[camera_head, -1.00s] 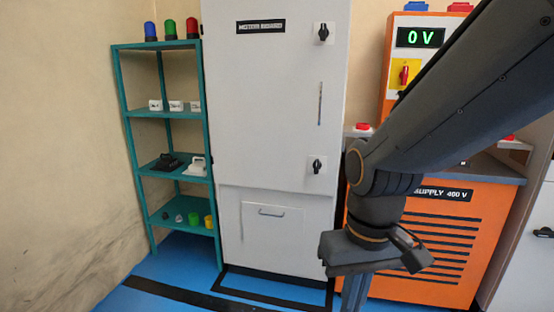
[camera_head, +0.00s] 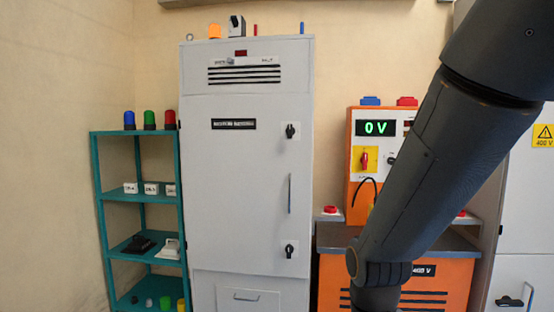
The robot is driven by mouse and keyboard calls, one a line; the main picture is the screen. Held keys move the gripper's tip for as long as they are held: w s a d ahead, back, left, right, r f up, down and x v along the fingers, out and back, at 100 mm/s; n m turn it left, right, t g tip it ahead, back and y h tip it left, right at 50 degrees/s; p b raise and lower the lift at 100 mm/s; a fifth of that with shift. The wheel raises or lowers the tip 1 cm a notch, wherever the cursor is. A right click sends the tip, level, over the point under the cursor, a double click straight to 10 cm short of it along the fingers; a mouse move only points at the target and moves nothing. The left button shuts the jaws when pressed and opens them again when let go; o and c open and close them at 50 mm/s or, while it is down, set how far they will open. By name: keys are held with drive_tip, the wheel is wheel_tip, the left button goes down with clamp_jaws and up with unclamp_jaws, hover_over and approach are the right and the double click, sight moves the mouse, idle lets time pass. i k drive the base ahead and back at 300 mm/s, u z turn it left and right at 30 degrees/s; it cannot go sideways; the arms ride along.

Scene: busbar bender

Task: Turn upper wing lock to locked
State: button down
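The tall white cabinet (camera_head: 240,180) stands in the middle with its door shut. The upper wing lock (camera_head: 290,131) is a small black knob on a light plate, near the door's right edge and level with the black name label. Its wing looks roughly upright, but it is too small to tell exactly. A like lower wing lock (camera_head: 289,250) sits below, under the long door handle (camera_head: 289,193). My arm comes in from the upper right and runs down in front of the orange unit, right of the cabinet. My gripper is below the picture's edge, hidden from view.
A teal shelf (camera_head: 140,196) with lamps and small parts stands left of the cabinet. The orange supply unit (camera_head: 440,285) with a 0 V display (camera_head: 378,128) stands right, partly behind my arm. The space before the cabinet door looks clear.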

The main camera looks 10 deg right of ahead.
sight(290, 130)
drive_tip(key=k, duration=1.2)
drive_tip(key=u, duration=0.8)
drive_tip(key=i, duration=1.9)
drive_tip(key=z, duration=1.1)
drive_tip(key=i, duration=0.6)
drive_tip(key=z, duration=0.7)
